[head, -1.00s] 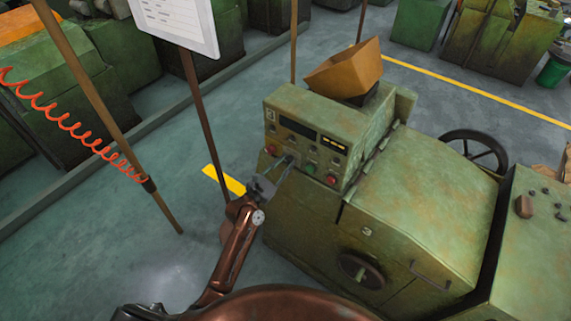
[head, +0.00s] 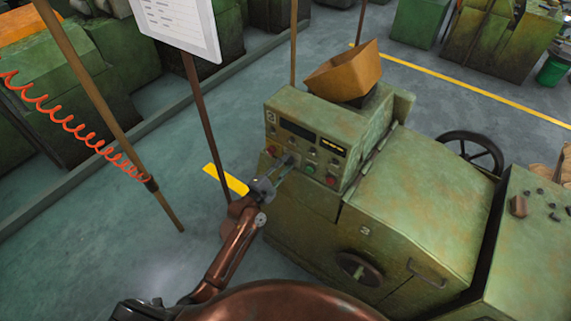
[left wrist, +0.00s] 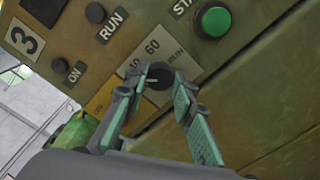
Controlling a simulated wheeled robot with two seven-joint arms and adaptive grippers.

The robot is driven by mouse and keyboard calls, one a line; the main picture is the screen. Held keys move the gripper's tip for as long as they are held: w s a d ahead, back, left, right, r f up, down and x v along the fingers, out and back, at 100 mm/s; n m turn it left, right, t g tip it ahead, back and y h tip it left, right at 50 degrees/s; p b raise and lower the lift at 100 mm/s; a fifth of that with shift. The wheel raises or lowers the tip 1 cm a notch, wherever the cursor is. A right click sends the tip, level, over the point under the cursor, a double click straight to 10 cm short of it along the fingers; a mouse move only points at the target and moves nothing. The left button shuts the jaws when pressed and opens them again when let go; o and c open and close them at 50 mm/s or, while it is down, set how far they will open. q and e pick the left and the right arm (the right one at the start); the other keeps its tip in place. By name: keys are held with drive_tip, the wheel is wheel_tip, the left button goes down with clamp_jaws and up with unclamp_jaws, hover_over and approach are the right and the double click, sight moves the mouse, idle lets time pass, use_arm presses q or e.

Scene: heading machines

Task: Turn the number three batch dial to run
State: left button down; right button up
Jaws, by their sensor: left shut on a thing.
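The number three machine (head: 300,130) is green, with a control panel on its near face and a "3" plate. My left gripper (head: 283,165) reaches the panel from the left. In the left wrist view its teal-padded fingers (left wrist: 160,80) are shut on the dial, one on each side. A "RUN" label (left wrist: 111,25) stands by a small black knob (left wrist: 95,13) above left. My right gripper is not in view.
A green button (left wrist: 213,20) is close to the right of the dial, and an "ON" switch (left wrist: 59,66) is at left. A red button (head: 331,181) is farther right on the panel. A brown pole (head: 205,120) stands left of the machine.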

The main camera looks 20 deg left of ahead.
use_arm(q)
drive_tip(key=m, duration=0.3)
drive_tip(key=shift+d+m+p, duration=0.1)
drive_tip(key=shift+m+p, duration=0.2)
drive_tip(key=shift+m, duration=0.1)
drive_tip(key=m, duration=0.3)
drive_tip(key=shift+m+p, duration=0.3)
drive_tip(key=m, duration=0.6)
drive_tip(key=shift+f+p, duration=0.1)
drive_tip(key=shift+p, duration=0.3)
drive_tip(key=m, duration=0.6)
drive_tip(key=shift+m, duration=0.3)
drive_tip(key=m, duration=0.3)
drive_tip(key=shift+f, duration=0.1)
drive_tip(key=shift+m, duration=1.8)
drive_tip(key=c, duration=1.6)
unclamp_jaws()
